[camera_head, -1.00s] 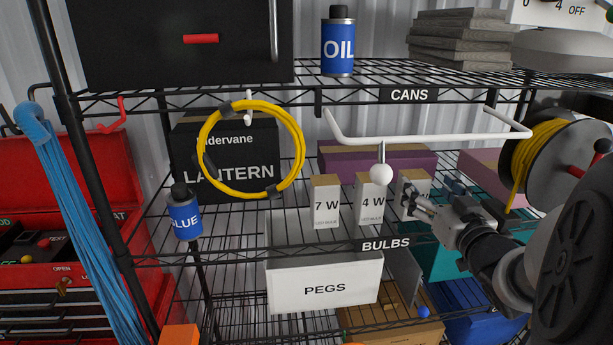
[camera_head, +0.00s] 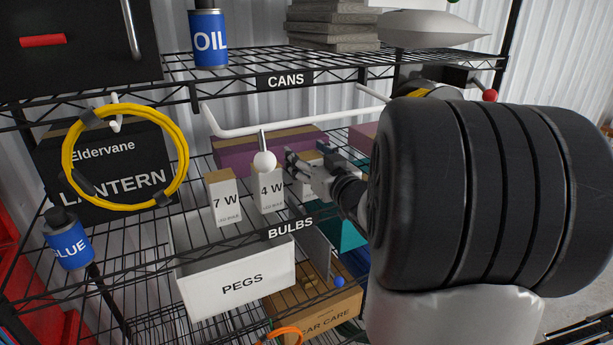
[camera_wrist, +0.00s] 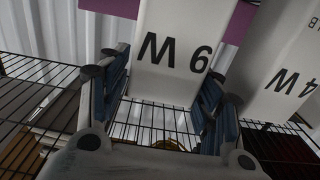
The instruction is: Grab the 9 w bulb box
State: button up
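The 9 W bulb box (camera_wrist: 180,48) is white and appears upside down in the wrist view, its label facing my gripper. My gripper (camera_wrist: 166,78) has its two blue-padded fingers apart, one on each side of the box. I cannot tell whether either pad touches it. In the head view my gripper (camera_head: 308,160) is at the bulb shelf, just right of the 4 W box (camera_head: 271,190), and it covers most of the 9 W box. The 4 W box also stands close beside it in the wrist view (camera_wrist: 287,68).
The 7 W box (camera_head: 222,198) stands left of the 4 W box. A white PEGS bin (camera_head: 240,285) is below. A wire CANS shelf (camera_head: 240,88) is above.

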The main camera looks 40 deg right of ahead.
jog(key=c, duration=0.7)
jog(key=shift+c, duration=0.2)
